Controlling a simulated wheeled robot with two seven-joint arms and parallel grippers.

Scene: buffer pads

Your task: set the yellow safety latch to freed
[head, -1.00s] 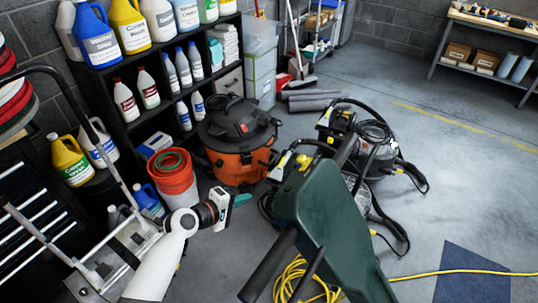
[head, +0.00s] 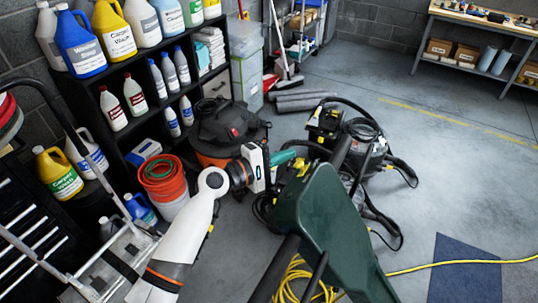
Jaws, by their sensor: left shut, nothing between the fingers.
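A small yellow part (head: 302,168), which looks like the safety latch, shows at the top edge of the dark green machine body (head: 322,225). It is too small to tell its setting. My left gripper (head: 284,157), with teal fingers, comes in from the left on a white arm. Its fingers are shut and empty, pointing right, and their tips show just left of and above the yellow part. I cannot tell whether they touch it. My right gripper is not in view.
An orange and black shop vacuum (head: 217,130) stands behind my left gripper. Another black machine with hoses (head: 362,145) stands behind the green body. A yellow cord (head: 430,264) runs over the floor. Orange buckets (head: 162,178) and a bottle shelf are at left. Floor at right is mostly clear.

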